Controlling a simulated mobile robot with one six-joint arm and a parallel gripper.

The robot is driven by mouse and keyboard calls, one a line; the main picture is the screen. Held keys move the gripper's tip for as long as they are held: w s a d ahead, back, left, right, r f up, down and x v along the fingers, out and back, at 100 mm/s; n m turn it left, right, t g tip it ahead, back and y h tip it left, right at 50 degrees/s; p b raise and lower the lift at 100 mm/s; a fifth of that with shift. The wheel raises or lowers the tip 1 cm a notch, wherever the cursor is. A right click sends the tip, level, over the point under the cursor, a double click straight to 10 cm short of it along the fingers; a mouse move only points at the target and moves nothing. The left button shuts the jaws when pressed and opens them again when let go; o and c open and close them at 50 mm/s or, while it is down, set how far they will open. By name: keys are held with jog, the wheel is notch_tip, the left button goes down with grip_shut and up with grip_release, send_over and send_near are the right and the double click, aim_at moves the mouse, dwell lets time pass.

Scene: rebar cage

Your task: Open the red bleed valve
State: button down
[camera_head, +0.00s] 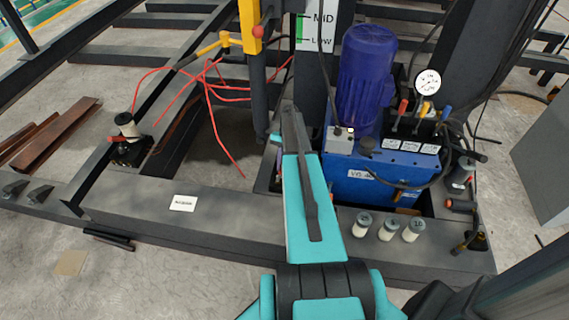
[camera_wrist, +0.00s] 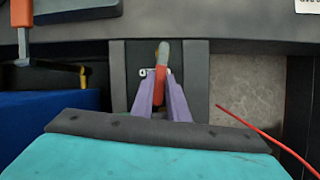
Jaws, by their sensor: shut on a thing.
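In the wrist view the red bleed valve (camera_wrist: 160,94) shows as a narrow red handle with a tan, rounded end, over a dark plate with a small pale fitting beside it. My gripper (camera_wrist: 160,86) has its two purple fingers on either side of the red handle and is shut on it. The fingers hide part of the handle, so how far it is turned cannot be told. In the head view my teal arm (camera_head: 311,205) reaches in just left of the blue power pack (camera_head: 375,180) and hides the gripper and the valve.
The power pack carries a blue motor (camera_head: 368,75), a gauge (camera_head: 428,82) and coloured levers. Several white-topped cylinders (camera_head: 389,229) stand on the beam before it. Red hoses (camera_head: 213,88) lie to the left, and one (camera_wrist: 262,135) passes right of my gripper.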

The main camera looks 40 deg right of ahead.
jog(key=shift+w+a+n+g+h, duration=0.15)
jog(key=shift+w+n+g+h, duration=0.25)
jog(key=shift+n, duration=0.6)
jog(key=shift+w+a, duration=0.1)
jog(key=shift+w, duration=0.1)
jog(key=c, duration=1.7)
grip_release()
jog(key=shift+s, duration=0.1)
jog(key=shift+r, duration=0.1)
jog(key=v, duration=1.3)
jog(key=shift+d+r, duration=0.2)
jog(key=shift+r, duration=0.05)
